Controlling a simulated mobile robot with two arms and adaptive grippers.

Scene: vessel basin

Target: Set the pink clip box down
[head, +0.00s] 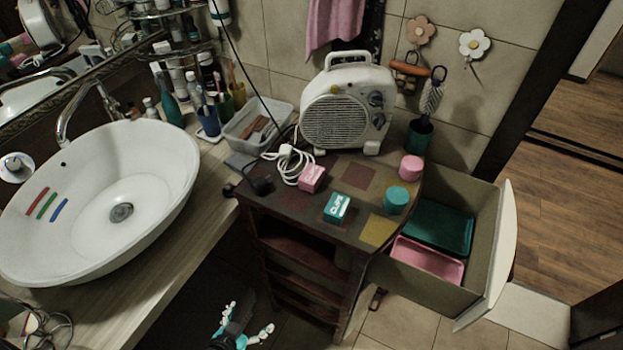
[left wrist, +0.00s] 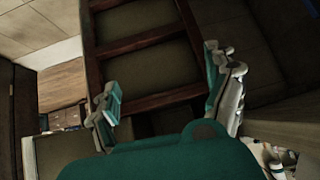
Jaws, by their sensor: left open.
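The pink clip box (head: 312,178) sits on the patterned top of the dark wooden stand (head: 290,203), beside a coil of white cord. A teal clip box (head: 336,207) sits to its right and nearer the front edge. My left gripper (head: 248,318) is low at the bottom of the head view, in front of the stand and below its top. It is open and empty, well apart from the pink box. In the left wrist view, the spread fingers (left wrist: 165,92) face the stand's shelves (left wrist: 145,55); no box shows there. My right gripper is not in view.
A pink round container (head: 411,168) and a teal one (head: 397,199) stand on the right of the top, with a heater (head: 348,112) behind. An open drawer (head: 488,220) at right holds a teal tray (head: 440,229) and a pink tray (head: 428,260). A sink (head: 150,170) is at left.

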